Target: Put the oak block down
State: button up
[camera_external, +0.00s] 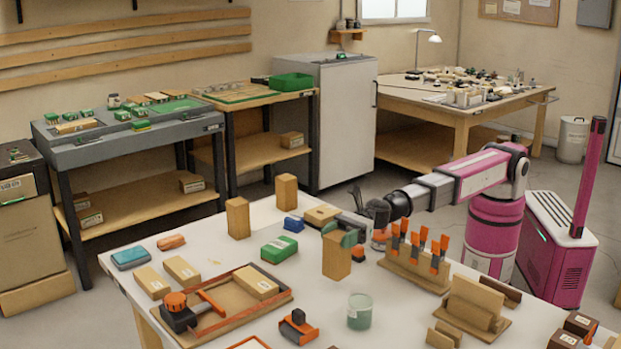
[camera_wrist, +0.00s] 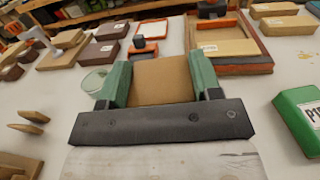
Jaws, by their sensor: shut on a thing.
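The oak block (camera_external: 336,258) is upright between the green finger pads of my gripper (camera_external: 340,238), over the middle of the white table. In the wrist view the oak block (camera_wrist: 163,80) fills the gap between the two green fingers of my gripper (camera_wrist: 160,84), which is shut on it. The block's lower end is at or just above the table; I cannot tell whether it touches.
Two similar upright blocks (camera_external: 238,218) (camera_external: 286,192) stand behind left. A green box (camera_external: 279,249) is left of the held block, a glass jar (camera_external: 360,312) in front, and a rack of orange-handled tools (camera_external: 412,271) right. A wooden tray (camera_external: 222,327) lies front left.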

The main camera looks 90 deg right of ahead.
jog(key=shift+f, duration=1.45)
jog(key=shift+f, duration=0.2)
jog(key=o, duration=1.5)
jog(key=shift+o, duration=0.3)
jog(key=v, duration=0.7)
jog(key=shift+d+f, duration=0.2)
jog(key=shift+d, duration=0.1)
